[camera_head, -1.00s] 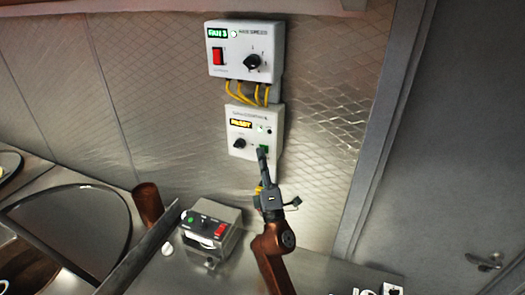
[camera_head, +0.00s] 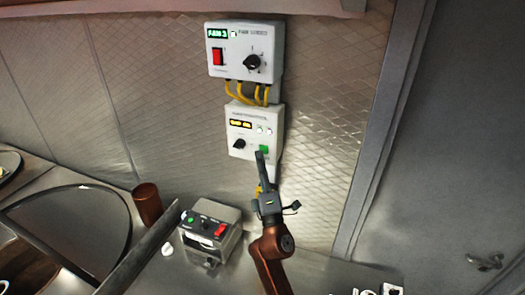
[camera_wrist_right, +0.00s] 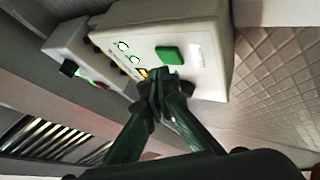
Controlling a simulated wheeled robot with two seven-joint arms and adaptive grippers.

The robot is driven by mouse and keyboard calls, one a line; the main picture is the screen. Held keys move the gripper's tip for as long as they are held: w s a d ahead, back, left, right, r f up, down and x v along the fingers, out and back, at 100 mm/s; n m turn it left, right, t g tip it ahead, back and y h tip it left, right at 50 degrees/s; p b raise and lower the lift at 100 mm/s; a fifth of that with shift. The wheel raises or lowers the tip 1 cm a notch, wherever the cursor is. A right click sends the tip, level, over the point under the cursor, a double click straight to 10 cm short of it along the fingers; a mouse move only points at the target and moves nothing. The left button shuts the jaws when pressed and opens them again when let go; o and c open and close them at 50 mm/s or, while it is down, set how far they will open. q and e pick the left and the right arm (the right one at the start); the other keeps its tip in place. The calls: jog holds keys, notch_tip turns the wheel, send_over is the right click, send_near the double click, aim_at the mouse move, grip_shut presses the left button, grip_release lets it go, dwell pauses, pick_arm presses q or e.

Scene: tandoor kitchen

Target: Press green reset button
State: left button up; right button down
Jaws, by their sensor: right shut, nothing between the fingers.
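The green button (camera_head: 264,149) is on the lower right of the lower white wall box (camera_head: 243,117). It also shows in the right wrist view (camera_wrist_right: 169,54) as a raised green square on the box face. My right gripper (camera_head: 260,155) is shut and empty, its fingertips just below the button in the head view. In the right wrist view the closed tips (camera_wrist_right: 156,78) are below the button, with the button face fully visible. I cannot tell whether the tips touch the box. My left gripper is not in view.
An upper white box (camera_head: 232,68) with a red switch and black knob hangs above, joined by yellow cables (camera_head: 247,93). A small control box (camera_head: 210,232) with green and red buttons stands on the steel counter. A grey door (camera_head: 455,150) is at the right.

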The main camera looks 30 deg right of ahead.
dwell(0.3)
jog(key=s+a, duration=0.3)
jog(key=a, duration=0.1)
jog(key=shift+s, duration=0.2)
jog(key=shift+d, duration=0.1)
dwell(0.7)
